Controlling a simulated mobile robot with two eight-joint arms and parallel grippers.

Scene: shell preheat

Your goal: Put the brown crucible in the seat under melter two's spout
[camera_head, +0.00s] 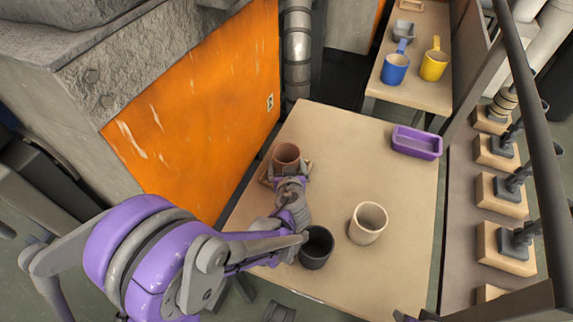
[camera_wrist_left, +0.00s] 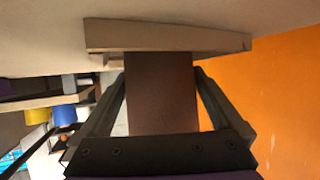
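The brown crucible (camera_head: 286,154) stands upright at the left edge of the table, beside the orange panel. My left gripper (camera_head: 289,178) is at its near side. In the left wrist view, the brown crucible (camera_wrist_left: 160,92) lies between the two dark fingers, whose tips appear to touch its sides. A pale wooden seat (camera_wrist_left: 215,38) is at the crucible's base, and part of it shows beside the crucible in the head view (camera_head: 267,177). Whether the base is fully down in it is hidden. No spout is clearly seen. My right gripper is not recognisable.
A dark crucible (camera_head: 316,247) stands close to my left forearm, and a cream crucible (camera_head: 368,222) stands to its right. A purple tray (camera_head: 417,142) is at the table's far right. The table's middle is clear.

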